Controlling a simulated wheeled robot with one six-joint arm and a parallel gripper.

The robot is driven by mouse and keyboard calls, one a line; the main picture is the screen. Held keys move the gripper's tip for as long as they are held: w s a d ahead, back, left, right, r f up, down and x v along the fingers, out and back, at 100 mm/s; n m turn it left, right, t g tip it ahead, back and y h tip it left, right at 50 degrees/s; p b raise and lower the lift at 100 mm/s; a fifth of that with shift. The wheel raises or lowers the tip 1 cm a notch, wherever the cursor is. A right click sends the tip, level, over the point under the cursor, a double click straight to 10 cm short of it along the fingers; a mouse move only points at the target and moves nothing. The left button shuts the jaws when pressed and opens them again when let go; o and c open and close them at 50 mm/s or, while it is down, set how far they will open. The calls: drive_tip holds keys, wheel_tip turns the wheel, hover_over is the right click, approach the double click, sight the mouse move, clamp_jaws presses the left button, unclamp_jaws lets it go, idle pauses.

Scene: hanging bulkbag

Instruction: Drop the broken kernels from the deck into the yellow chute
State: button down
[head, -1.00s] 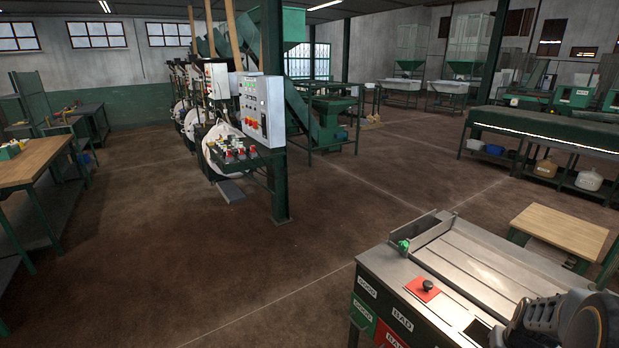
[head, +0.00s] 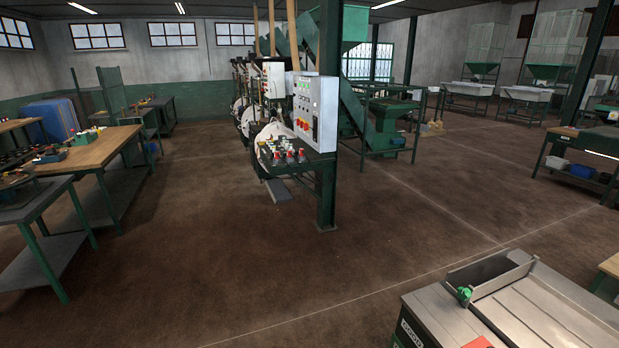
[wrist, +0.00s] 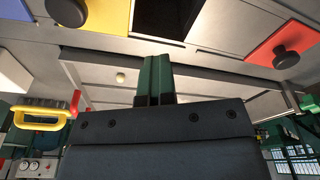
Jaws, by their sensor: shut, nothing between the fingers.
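The steel deck (head: 545,305) is at the lower right of the head view, cut off by the frame edge. Its raised back plate (head: 490,268) and green knob (head: 463,293) show. In the wrist view, my gripper (wrist: 156,62) has its green fingers together, empty, over the metal deck (wrist: 215,87). A small pale round piece (wrist: 120,77) lies left of the fingers; I cannot tell whether it is a kernel. A yellow panel (wrist: 113,13) with a black knob is at the top, beside a dark opening (wrist: 168,18). An orange-red panel (wrist: 282,45) with a knob is right.
A control panel (head: 315,112) on a green post stands mid-room. Workbenches (head: 90,145) line the left side. Brown floor (head: 210,270) is clear between. A yellow-handled item (wrist: 42,115) is at the left of the wrist view.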

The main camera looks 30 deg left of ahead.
wheel_tip(320, 180, down, 4)
drive_tip(key=shift+b, duration=1.15)
drive_tip(key=c, duration=1.4)
unclamp_jaws()
drive_tip(key=shift+o, duration=0.2)
drive_tip(key=shift+r, duration=0.15)
wheel_tip(320, 180, up, 13)
drive_tip(key=s, duration=0.2)
drive_tip(key=shift+a+r, duration=0.2)
drive_tip(key=shift+a, duration=0.1)
